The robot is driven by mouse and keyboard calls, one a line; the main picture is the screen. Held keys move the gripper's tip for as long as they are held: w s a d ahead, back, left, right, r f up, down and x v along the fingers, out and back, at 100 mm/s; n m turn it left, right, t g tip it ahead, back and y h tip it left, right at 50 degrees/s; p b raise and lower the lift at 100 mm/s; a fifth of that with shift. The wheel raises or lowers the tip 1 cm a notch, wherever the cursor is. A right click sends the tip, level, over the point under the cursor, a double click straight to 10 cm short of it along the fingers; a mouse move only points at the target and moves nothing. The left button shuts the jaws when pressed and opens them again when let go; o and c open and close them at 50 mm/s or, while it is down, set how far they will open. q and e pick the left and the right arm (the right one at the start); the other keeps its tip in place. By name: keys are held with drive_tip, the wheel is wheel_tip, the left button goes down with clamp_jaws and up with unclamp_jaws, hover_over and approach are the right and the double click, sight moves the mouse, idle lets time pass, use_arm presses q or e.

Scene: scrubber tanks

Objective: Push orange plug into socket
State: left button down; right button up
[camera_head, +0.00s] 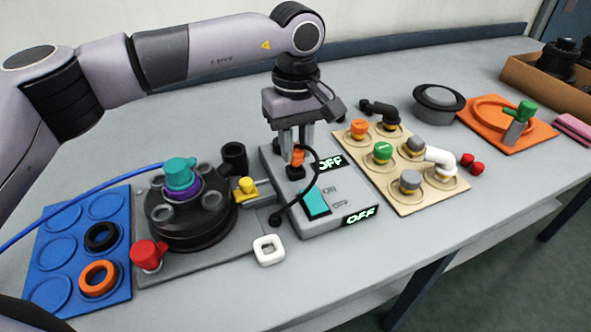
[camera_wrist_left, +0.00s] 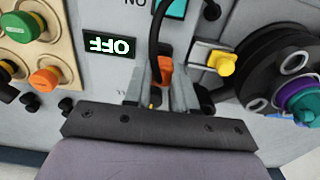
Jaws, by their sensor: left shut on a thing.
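My left gripper (camera_head: 296,148) points down over the back left corner of the grey switch box (camera_head: 345,203) and is shut on the orange plug (camera_head: 298,158). The plug also shows between the fingers in the left wrist view (camera_wrist_left: 165,70). A black cable runs from the plug down to the box's left side. A dark socket (camera_head: 295,173) lies on the box right below the plug; how far the plug is in it I cannot tell. The box has a teal switch (camera_head: 315,203) and two displays reading OFF. My right gripper is not in view.
Left of the box is a black round tank unit (camera_head: 187,222) with a yellow knob (camera_head: 247,186) and a red knob (camera_head: 148,255). A beige board with colored knobs (camera_head: 405,165) stands close on the right. A white square ring (camera_head: 268,250) lies in front. The table's front right is clear.

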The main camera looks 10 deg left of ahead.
use_arm(q)
drive_tip(key=shift+f, duration=0.2)
drive_tip(key=shift+f+b, duration=0.7)
drive_tip(key=shift+f, duration=0.15)
drive_tip(key=shift+c, duration=1.8)
unclamp_jaws()
wheel_tip(320, 180, up, 9)
drive_tip(key=p, duration=0.6)
drive_tip(key=shift+f, duration=0.2)
drive_tip(key=shift+s+f, duration=0.1)
